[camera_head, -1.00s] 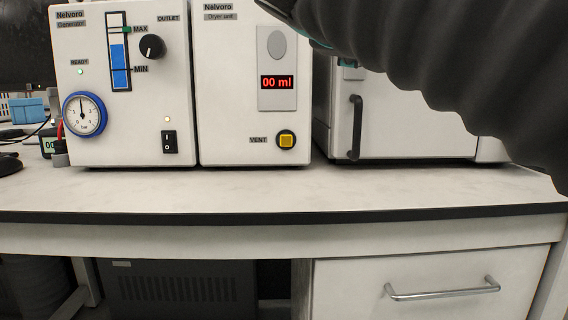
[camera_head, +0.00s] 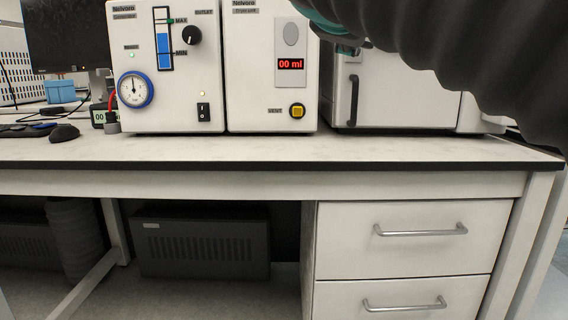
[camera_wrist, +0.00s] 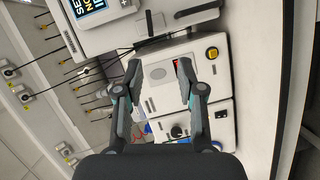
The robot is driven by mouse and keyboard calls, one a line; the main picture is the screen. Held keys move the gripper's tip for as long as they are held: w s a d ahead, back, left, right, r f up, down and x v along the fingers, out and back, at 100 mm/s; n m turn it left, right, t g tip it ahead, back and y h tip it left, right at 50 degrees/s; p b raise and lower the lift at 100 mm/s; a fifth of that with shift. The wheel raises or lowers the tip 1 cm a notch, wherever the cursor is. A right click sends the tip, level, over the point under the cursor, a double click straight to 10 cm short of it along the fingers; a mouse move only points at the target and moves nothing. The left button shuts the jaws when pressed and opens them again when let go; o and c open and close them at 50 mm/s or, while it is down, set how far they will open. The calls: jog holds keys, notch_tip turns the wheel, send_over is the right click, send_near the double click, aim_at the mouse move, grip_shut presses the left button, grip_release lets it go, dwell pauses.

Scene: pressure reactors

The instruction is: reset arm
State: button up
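My gripper (camera_wrist: 158,75) shows in the wrist view with its two fingers spread apart and nothing between them. Behind the fingers, turned sideways, are the white dryer unit (camera_wrist: 215,72) and the generator (camera_wrist: 222,128). In the head view my dark ribbed arm crosses the upper right, and the fingertips are out of the picture. The generator (camera_head: 148,112) has a blue-rimmed gauge, a blue level column and a black outlet knob. The dryer unit (camera_head: 250,90) beside it shows a red "00 ml" display and a yellow vent button.
A white cabinet with a black handle (camera_head: 353,100) stands right of the dryer unit. The bench top (camera_head: 260,151) is clear along its front. Drawers (camera_head: 400,262) are below it. A monitor (camera_head: 68,35), a blue box (camera_head: 60,91) and a mouse (camera_head: 64,133) are at left.

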jog(key=a+f+m+g+y+p, duration=0.1)
jog(key=a+f+g+y, duration=0.15)
jog(key=f, duration=0.95)
jog(key=a+f+m+g+y+p, duration=0.1)
jog(key=a+f+g+y, duration=0.15)
jog(key=f, duration=0.95)
jog(key=s+d+f+m+g+y+p, duration=0.1)
jog(key=s+d+f+m+g+p, duration=0.15)
jog(key=s+f, duration=0.35)
jog(key=s+d+f+m+g+p, duration=0.2)
jog(key=s+d+f+m+g, duration=0.15)
jog(key=f, duration=0.45)
jog(key=s+d+f+m+p, duration=0.1)
jog(key=s+d+m+p, duration=0.1)
jog(key=d, duration=0.3)
jog(key=shift+s+d+m+t+h, duration=0.35)
jog(key=shift+s+m, duration=0.25)
jog(key=shift+m, duration=0.3)
jog(key=shift+o, duration=0.2)
